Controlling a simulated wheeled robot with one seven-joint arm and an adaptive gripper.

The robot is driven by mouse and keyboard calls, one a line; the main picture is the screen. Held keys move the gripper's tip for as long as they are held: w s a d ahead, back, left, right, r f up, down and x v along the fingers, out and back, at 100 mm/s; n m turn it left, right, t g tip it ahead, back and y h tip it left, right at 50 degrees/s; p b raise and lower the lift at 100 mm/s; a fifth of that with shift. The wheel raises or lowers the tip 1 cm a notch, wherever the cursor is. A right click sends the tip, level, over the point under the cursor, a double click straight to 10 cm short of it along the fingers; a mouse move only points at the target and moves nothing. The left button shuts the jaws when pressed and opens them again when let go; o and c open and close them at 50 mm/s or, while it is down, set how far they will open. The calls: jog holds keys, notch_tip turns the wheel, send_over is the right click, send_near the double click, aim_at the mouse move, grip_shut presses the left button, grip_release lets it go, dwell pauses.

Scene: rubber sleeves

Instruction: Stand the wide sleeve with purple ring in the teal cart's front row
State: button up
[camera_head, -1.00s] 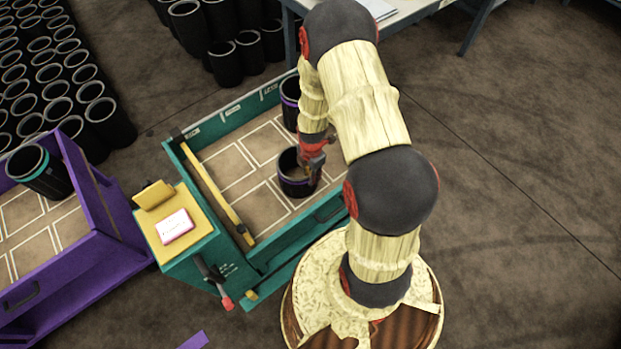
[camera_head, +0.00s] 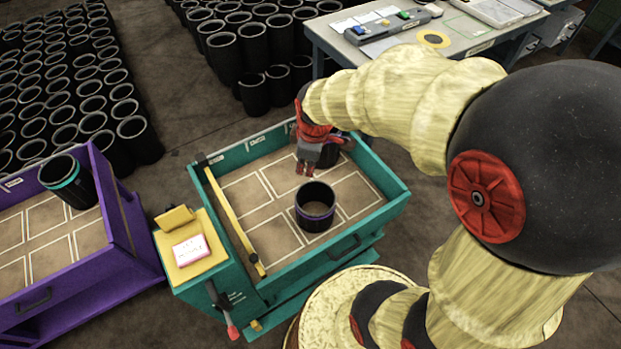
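The wide black sleeve with a purple ring (camera_head: 315,208) stands upright in the teal cart (camera_head: 379,219), in the row nearer the handle side. Its open top faces up. My gripper (camera_head: 306,170) is above and behind the sleeve, apart from it, with its red fingers pointing down. Nothing shows between the fingers, but their gap is too small to judge.
A purple cart (camera_head: 117,230) on the left holds a black sleeve with a teal ring (camera_head: 68,181). A yellow bar (camera_head: 233,222) crosses the teal cart's left side. Many black sleeves stand on the floor behind. A work table (camera_head: 385,45) stands at the back right.

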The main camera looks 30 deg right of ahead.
jog(key=s+a+r+m+t, duration=0.1)
jog(key=s+a+r+m, duration=0.2)
jog(key=s+r, duration=0.4)
jog(key=s+a+r+m+t, duration=0.1)
jog(key=s+a+r+m, duration=0.3)
jog(key=s+r+m, duration=0.2)
notch_tip(320, 180, up, 3)
jog(key=shift+s+a+f+t, duration=0.25)
jog(key=shift+s+t, duration=0.15)
jog(key=shift+s, duration=0.2)
